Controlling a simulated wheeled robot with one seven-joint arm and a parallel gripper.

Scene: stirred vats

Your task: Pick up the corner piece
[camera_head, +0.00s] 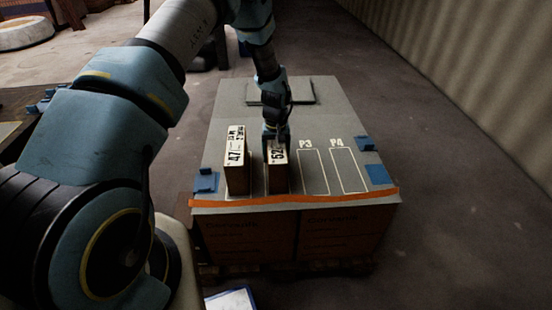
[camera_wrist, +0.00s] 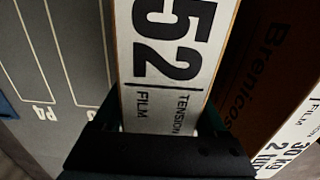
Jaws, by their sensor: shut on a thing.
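Small blue pieces lie at the corners of the grey top: one at the front left (camera_head: 206,182), one at the front right (camera_head: 378,174) and one behind it on the right edge (camera_head: 365,144). I cannot tell which is the corner piece. My gripper (camera_head: 276,138) is above the grey top, shut on a brown box with a white label reading 52 (camera_head: 278,178). In the wrist view the label of the 52 box (camera_wrist: 172,65) fills the space between the jaws (camera_wrist: 160,130). The box stands upright; whether it touches the top is unclear.
A second upright box, labelled 47 (camera_head: 237,165), stands just left of the held one. Empty outlined places P3 (camera_head: 313,172) and P4 (camera_head: 347,170) are to the right. An orange strip (camera_head: 300,200) runs along the front edge. A dark flat pad (camera_head: 300,92) lies at the back.

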